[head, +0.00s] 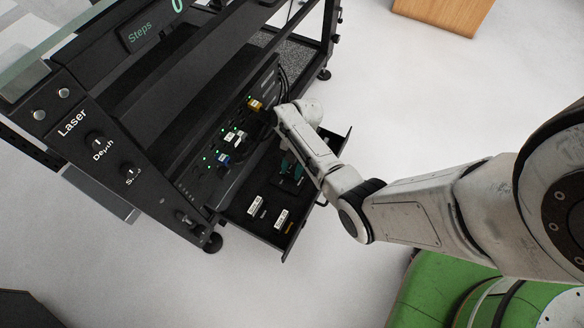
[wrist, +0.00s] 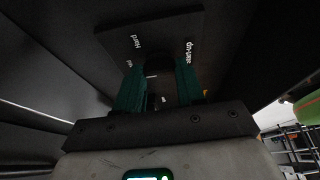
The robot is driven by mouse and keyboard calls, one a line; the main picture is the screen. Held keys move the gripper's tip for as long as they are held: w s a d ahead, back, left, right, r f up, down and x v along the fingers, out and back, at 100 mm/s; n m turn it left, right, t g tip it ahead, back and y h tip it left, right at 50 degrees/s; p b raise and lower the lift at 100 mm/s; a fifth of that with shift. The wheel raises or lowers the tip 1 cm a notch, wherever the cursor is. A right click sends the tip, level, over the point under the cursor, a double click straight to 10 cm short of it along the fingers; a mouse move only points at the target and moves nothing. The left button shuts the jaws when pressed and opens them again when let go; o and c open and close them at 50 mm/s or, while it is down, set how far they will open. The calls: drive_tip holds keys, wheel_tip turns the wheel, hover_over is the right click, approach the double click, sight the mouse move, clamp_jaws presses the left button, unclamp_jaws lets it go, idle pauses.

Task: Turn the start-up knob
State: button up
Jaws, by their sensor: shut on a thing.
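The start-up knob (wrist: 152,76) is a small dark shape on a black panel (wrist: 112,36) in the wrist view. The panel has upside-down lettering, which appears to include "Start-up" and "Hard". My gripper (wrist: 157,72) has its two teal fingers shut on the knob, one on each side. The knob's turn position is too dark to tell. In the head view my gripper (head: 288,167) reaches down into the pulled-out black drawer (head: 243,221) of the machine, and the knob is not distinguishable there.
White-labelled parts (head: 281,219) lie in the drawer's front left area. A row of coloured plugs (head: 223,160) with green lights is behind the drawer. The laser panel (head: 84,128) with its knobs is at the left.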

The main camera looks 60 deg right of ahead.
drive_tip(key=o, duration=1)
drive_tip(key=shift+o, duration=0.2)
drive_tip(key=p+v, duration=0.5)
drive_tip(key=v, duration=0.5)
drive_tip(key=shift+d+r, duration=0.2)
drive_tip(key=shift+r, duration=0.1)
